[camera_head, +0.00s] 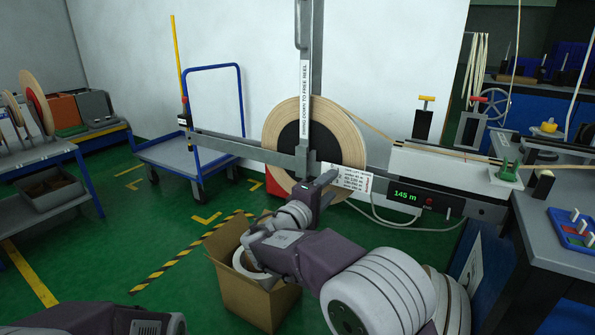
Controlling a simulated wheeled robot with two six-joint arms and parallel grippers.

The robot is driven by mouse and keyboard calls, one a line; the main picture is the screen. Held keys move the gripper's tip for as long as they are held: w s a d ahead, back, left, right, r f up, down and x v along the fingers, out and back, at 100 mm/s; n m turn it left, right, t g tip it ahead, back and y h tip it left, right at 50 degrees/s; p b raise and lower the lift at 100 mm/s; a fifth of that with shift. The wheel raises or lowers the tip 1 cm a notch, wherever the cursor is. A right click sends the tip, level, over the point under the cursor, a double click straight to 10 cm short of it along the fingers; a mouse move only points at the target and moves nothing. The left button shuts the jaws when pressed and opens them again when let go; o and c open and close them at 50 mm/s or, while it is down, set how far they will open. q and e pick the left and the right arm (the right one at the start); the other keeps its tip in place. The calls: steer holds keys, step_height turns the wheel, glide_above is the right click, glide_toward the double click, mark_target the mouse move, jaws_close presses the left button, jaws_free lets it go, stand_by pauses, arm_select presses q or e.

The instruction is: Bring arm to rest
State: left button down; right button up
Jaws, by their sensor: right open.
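My right arm reaches in from the lower right and folds back up toward the tape payoff. My right gripper (327,180) is small and dark at its end, in front of the lower part of the large tan tape reel (348,142). It is open, and I see nothing held in it. I cannot tell whether it touches the payoff frame or the label beside it. A vertical lever (305,90) marked "swing down to free reel" stands upright across the reel. Only part of my left arm shows at the lower left; its gripper is outside the view.
A display (405,194) reads 145 m. A blue trolley (182,152) stands behind, a workbench (560,183) at right, and a rack of reels (35,103) at left.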

steer(key=s+d+f+m+g+h+p, duration=0.1)
steer(key=s+d+m+g, duration=0.15)
steer(key=d, duration=0.45)
steer(key=s+d+f+m+g+h+p, duration=0.1)
steer(key=s+d+g, duration=0.2)
steer(key=d, duration=0.5)
steer(key=s+d+f+m+g+y, duration=0.1)
steer(key=s+d+f+g+y, duration=0.15)
steer(key=s+f, duration=0.3)
steer(key=s+d+f+m+g+y, duration=0.1)
steer(key=s+d+f+m+g, duration=0.15)
steer(key=s+f, duration=0.3)
steer(key=s+a+f+m+g+y+p, duration=0.1)
steer(key=s+a+f+m+g+y, duration=0.25)
steer(key=s+a+f+y, duration=0.85)
step_height(320, 180, up, 37)
steer(key=s+a+t+h+p, duration=0.1)
steer(key=a+h+p, duration=0.1)
steer(key=p, duration=3.6)
steer(key=shift+a+r, duration=0.15)
steer(key=shift+a, duration=0.1)
steer(key=shift+n, duration=0.25)
